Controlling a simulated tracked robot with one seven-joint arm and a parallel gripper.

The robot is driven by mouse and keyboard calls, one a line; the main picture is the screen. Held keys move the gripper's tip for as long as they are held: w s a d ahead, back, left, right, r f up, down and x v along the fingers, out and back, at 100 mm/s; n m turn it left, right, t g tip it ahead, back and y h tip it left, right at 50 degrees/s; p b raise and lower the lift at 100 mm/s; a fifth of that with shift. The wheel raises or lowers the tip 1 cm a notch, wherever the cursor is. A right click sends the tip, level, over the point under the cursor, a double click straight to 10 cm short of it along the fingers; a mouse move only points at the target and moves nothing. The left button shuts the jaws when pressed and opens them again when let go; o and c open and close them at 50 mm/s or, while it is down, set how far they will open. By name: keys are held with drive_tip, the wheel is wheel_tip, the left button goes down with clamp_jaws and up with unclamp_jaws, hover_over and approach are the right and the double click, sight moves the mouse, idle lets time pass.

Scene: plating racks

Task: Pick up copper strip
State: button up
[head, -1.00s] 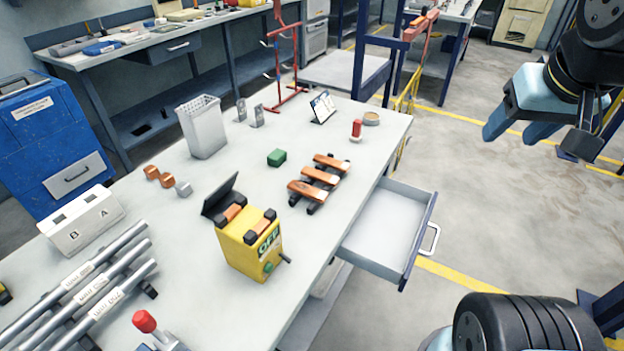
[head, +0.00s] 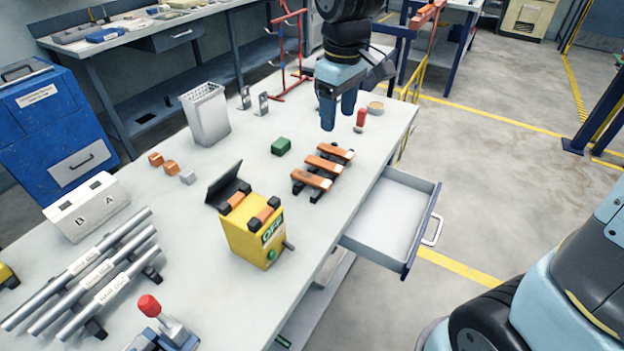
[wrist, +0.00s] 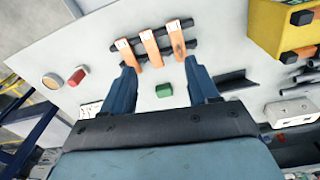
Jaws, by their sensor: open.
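Three flat copper strips (head: 323,165) lie side by side across a dark rack (head: 316,196) on the grey bench. In the wrist view the strips (wrist: 151,48) lie ahead, each with a pale label at its far end, across two black bars (wrist: 155,28). My gripper (head: 338,120) points downward above the bench, behind the strips in the head view, apart from them. Its two fingers (wrist: 161,66) are spread with nothing between them. The finger tips appear near the lower ends of the outer strips in the wrist view.
A green block (head: 281,146) sits left of the strips, with a yellow box (head: 246,243) in front. A red-topped piece (head: 361,118) and round dish (head: 376,108) stand right of my gripper. An open drawer (head: 388,220) juts out at the right.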

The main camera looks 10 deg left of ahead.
drive_tip(key=n, duration=0.2)
hover_over(313, 179)
wheel_tip(313, 179, down, 3)
drive_tip(key=shift+g, duration=0.4)
wheel_tip(313, 179, down, 14)
drive_tip(key=shift+r, duration=0.2)
clamp_jaws()
idle(0.4)
